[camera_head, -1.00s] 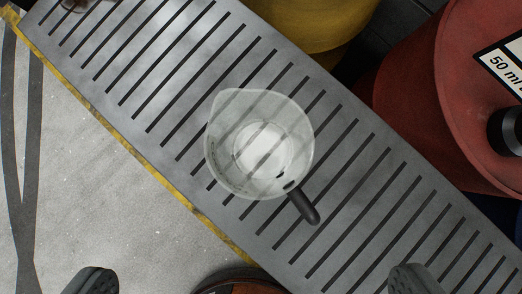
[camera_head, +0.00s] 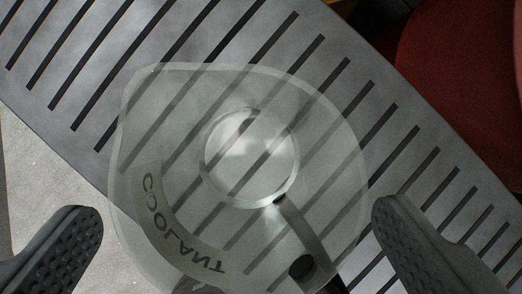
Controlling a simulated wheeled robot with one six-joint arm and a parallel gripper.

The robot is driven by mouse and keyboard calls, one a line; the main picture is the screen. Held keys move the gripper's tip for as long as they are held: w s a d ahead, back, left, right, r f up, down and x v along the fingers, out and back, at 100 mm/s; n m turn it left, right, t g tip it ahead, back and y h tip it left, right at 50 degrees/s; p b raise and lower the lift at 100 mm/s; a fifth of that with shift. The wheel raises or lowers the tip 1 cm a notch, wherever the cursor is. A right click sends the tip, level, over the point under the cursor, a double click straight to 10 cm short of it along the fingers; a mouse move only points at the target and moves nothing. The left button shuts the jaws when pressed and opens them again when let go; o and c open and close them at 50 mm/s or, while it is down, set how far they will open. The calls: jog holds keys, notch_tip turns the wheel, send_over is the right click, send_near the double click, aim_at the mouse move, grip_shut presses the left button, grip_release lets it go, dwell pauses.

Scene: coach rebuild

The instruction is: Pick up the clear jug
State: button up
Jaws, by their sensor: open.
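The clear jug (camera_head: 330,150) stands on a grey slotted metal surface, seen from above through its open top. Its spout points to the upper left. A "COOLANT" label (camera_head: 178,225) shows on its wall, reversed in this view. The dark handle at the lower right is mostly hidden at the bottom of the picture. My gripper (camera_head: 238,222) is open, with one textured finger at the lower left and the other at the lower right. The jug's near part lies between the fingers in the picture. I cannot tell whether either finger touches it.
The slotted surface (camera_head: 60,50) runs diagonally from upper left to lower right, with bare room at the upper left. A red drum (camera_head: 460,80) stands beyond its edge at the upper right. Pale floor (camera_head: 40,190) shows at the left.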

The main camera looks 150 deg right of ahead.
jog(key=x, duration=0.2)
jog(key=shift+w+f, duration=0.2)
jog(key=shift+f, duration=0.15)
jog(key=c, duration=1.4)
jog(key=shift+r, duration=0.15)
notch_tip(320, 180, up, 10)
